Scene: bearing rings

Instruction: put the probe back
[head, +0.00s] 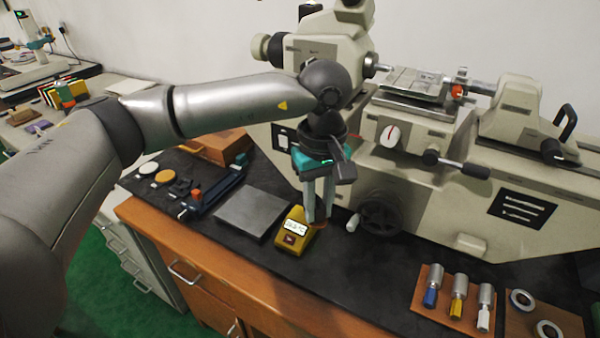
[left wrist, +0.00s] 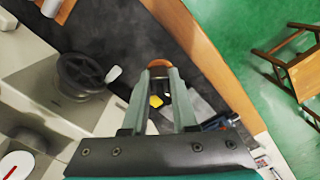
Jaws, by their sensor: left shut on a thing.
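My left gripper (head: 318,218) points down over the black bench mat, its fingers closed on a small orange-brown piece (head: 320,226). In the left wrist view the piece (left wrist: 159,64) spans the fingertips; I cannot tell for sure whether it is the probe. A yellow meter (head: 296,231) with a lit display lies just left of the fingertips. My right gripper is not in view.
A large beige machine with a black handwheel (head: 381,214) stands behind and right. A grey plate (head: 252,213) lies left of the meter. Bare mat lies between.

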